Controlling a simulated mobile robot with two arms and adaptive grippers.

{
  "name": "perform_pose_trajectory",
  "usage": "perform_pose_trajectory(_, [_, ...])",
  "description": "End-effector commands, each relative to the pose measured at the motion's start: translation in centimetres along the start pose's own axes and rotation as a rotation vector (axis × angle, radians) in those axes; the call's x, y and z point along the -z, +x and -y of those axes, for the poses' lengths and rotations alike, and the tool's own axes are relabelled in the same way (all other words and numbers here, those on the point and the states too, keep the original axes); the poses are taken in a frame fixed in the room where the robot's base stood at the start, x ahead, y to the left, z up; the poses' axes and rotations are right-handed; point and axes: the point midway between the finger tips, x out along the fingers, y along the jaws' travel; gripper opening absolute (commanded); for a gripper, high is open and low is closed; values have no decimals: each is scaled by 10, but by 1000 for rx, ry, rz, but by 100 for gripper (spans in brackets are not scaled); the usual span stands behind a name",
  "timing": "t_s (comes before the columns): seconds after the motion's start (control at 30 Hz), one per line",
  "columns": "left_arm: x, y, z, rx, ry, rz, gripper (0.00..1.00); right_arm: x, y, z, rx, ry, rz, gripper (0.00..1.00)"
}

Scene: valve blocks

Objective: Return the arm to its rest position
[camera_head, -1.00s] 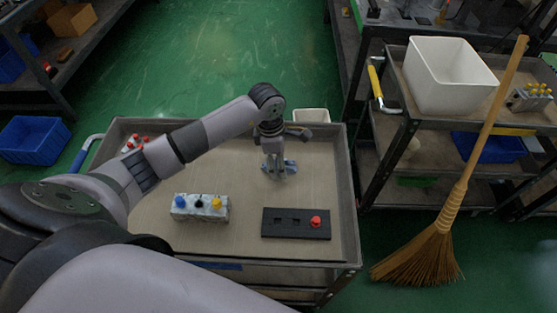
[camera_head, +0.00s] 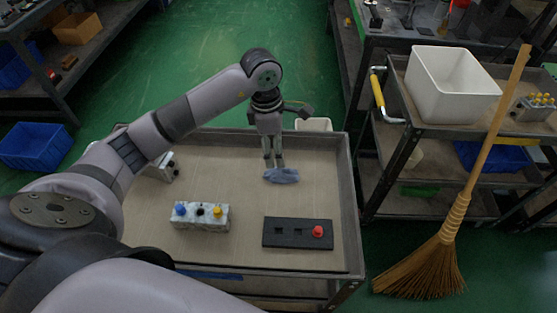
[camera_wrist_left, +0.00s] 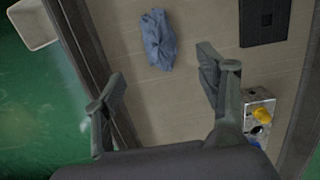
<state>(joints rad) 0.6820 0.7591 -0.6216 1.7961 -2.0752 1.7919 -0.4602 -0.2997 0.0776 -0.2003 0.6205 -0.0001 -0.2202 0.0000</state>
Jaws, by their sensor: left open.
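My left arm reaches in from the left in the head view. Its gripper (camera_head: 274,160) points down over the far part of the cart top (camera_head: 240,247), open and empty. A crumpled blue-grey cloth (camera_head: 282,176) lies on the cart just beyond or below the fingertips. In the left wrist view the fingers (camera_wrist_left: 160,78) are spread wide, and the cloth (camera_wrist_left: 158,38) lies apart from them. My right gripper is not in view.
A grey valve block (camera_head: 200,217) with blue, black and yellow knobs stands near a black plate (camera_head: 285,233) with a red knob (camera_head: 318,231). Another block (camera_head: 168,170) is partly hidden by my arm. A broom (camera_head: 452,215) leans against the right shelf, which holds a white bin (camera_head: 450,85).

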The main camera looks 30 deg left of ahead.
Motion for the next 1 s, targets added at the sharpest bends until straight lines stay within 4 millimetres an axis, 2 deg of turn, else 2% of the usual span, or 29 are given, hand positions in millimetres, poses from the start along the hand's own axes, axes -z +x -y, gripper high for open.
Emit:
perform_pose_trajectory(0.1, [0,-15,0,-2,1,0,66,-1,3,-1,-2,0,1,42])
perform_pose_trajectory(0.23, [0,-23,0,0,0,-1,66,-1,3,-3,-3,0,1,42])
perform_pose_trajectory(0.77, [0,-24,0,1,0,-1,66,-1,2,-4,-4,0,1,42])
perform_pose_trajectory(0.87, [-1,-34,0,0,0,0,66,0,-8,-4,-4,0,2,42])
perform_pose_trajectory(1.0, [-5,-61,0,0,0,0,66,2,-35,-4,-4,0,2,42])
